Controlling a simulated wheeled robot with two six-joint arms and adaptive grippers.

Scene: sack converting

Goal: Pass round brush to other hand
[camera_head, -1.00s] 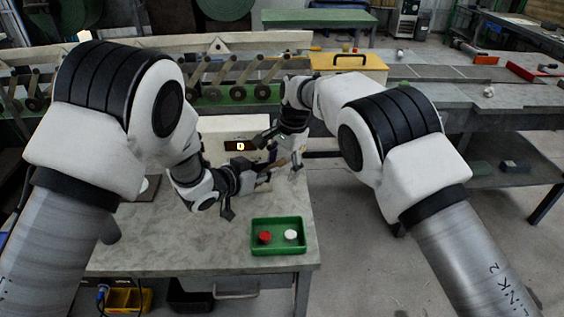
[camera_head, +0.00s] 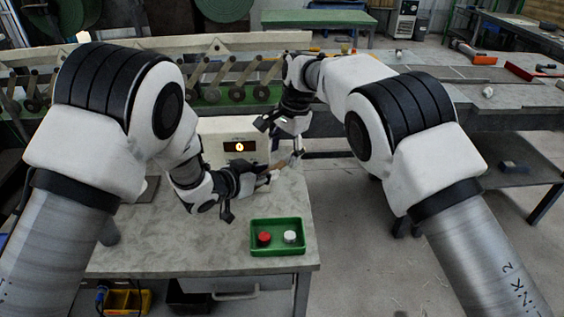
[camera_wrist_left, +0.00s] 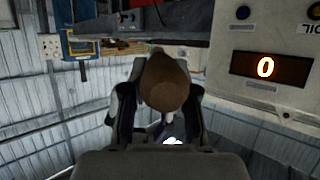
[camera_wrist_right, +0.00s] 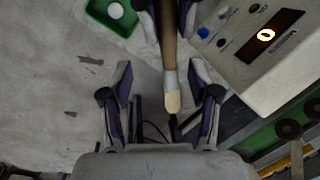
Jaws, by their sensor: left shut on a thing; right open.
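The round brush has a brown wooden handle, a metal collar and a pale bristle tip (camera_wrist_right: 173,102). My left gripper (camera_head: 250,182) is shut on its handle above the grey bench. In the left wrist view, the rounded brown handle end (camera_wrist_left: 168,82) sits between the left fingers (camera_wrist_left: 160,112). My right gripper (camera_head: 283,138) is open and empty. In the right wrist view, the collar and bristle tip lie between its spread fingers (camera_wrist_right: 161,75) in the picture. I see no contact, and the depth is hard to judge.
A green tray (camera_head: 277,250) with a red and a white round piece is on the bench (camera_head: 180,240). A pale box with a lit display (camera_head: 240,146) stands behind the grippers, close to both. The bench front is mostly clear left of the tray.

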